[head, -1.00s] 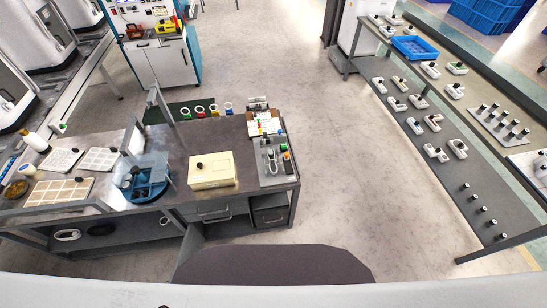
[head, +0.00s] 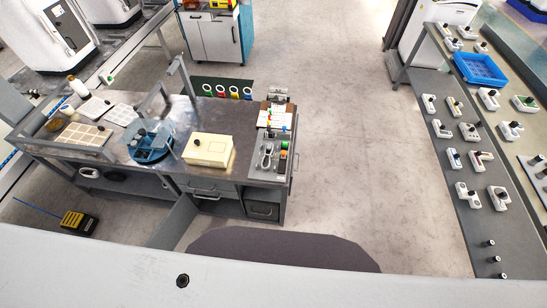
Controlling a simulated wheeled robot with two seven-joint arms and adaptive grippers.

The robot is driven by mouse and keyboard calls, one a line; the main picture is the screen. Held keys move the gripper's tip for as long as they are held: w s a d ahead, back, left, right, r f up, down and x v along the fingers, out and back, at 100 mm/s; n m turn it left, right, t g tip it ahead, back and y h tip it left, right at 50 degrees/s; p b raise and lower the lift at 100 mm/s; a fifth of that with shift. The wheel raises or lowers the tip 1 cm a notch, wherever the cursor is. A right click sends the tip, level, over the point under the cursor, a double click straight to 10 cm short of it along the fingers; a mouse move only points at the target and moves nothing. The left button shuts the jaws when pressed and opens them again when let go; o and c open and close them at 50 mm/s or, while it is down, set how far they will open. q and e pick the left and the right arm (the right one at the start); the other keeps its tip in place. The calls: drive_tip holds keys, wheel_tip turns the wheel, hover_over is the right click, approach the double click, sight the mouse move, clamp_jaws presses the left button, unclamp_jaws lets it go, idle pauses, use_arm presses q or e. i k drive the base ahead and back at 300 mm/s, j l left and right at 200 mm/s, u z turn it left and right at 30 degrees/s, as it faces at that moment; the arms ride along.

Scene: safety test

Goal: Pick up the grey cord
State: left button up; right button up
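A small looped, pale grey item that looks like the cord (head: 266,159) lies on a grey tray (head: 262,174) at the right end of the workbench (head: 185,124). It is small in the picture, so its exact shape is hard to tell. Small orange and green items lie just to its right on the same tray. Neither of my grippers is in view.
A cream box (head: 208,150) and a blue round fixture (head: 152,151) stand on the bench left of the tray. A yellow-and-black case (head: 78,222) is on the floor at left. Open floor (head: 345,170) separates the bench from the shelf (head: 462,190) at right.

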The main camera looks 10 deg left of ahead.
sight(269, 146)
drive_tip(key=l+u, duration=0.3)
drive_tip(key=l, duration=0.55)
drive_tip(key=k+l+u, duration=0.1)
drive_tip(key=l+u, duration=0.2)
drive_tip(key=l, duration=0.55)
